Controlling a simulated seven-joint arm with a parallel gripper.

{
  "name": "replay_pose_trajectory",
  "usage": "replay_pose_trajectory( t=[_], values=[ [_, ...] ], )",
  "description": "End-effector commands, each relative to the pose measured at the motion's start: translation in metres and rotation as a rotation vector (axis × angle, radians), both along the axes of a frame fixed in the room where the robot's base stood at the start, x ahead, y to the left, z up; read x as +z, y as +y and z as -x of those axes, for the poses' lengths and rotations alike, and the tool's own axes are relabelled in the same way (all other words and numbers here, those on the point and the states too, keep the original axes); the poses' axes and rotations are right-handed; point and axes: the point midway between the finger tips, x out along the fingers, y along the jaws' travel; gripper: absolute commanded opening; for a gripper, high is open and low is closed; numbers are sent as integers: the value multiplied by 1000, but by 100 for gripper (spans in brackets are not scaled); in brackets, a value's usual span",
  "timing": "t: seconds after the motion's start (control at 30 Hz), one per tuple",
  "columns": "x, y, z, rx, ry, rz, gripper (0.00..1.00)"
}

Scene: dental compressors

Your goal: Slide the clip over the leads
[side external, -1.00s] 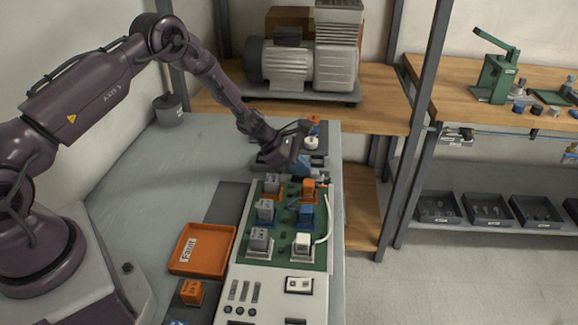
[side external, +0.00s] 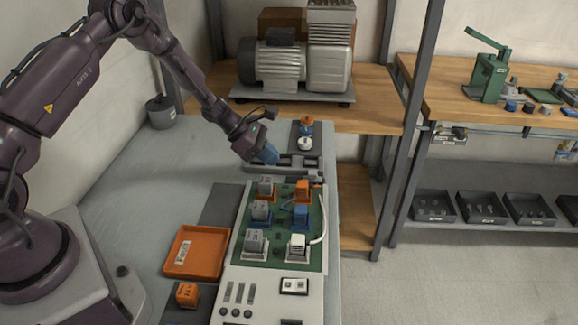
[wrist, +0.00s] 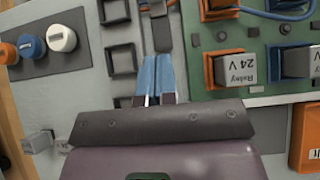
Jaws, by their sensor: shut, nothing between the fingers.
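My gripper (side external: 270,156) is shut and empty. Its blue fingertips (wrist: 158,78) lie side by side in the wrist view, over or beside the dark socket rack (wrist: 122,61). The green board (side external: 279,258) carries grey, orange, blue and white relays, and my gripper is beyond its far edge. A blue lead (wrist: 275,14) curves beside the orange-based relay (wrist: 232,68) at the top right of the wrist view. A white cable (side external: 323,222) runs along the board's right side. I cannot clearly identify the clip; a small pale grey block (wrist: 38,141) lies at lower left in the wrist view.
Orange, blue and white knobs sit on a dark strip; the white one (wrist: 61,38) is nearest the rack. An orange tray (side external: 168,262) and an orange relay (side external: 187,294) are left of the board. The grey bench between arm and tray is clear. A compressor (side external: 300,60) stands behind.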

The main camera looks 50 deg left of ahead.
Motion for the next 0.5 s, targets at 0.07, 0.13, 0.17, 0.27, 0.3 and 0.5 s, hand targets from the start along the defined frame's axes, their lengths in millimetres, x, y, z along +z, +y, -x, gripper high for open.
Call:
replay_pose_trajectory(
  t=[0.07,0.13,0.17,0.27,0.3,0.5],
  values=[
    [13,10,8,2,-1,-2,0],
    [21,16,15,2,-1,-2,0],
    [24,18,17,1,0,-2,0],
    [32,23,23,1,0,-1,0],
    [34,25,24,0,1,-1,0],
    [37,27,27,-1,2,-1,0]
  ],
)
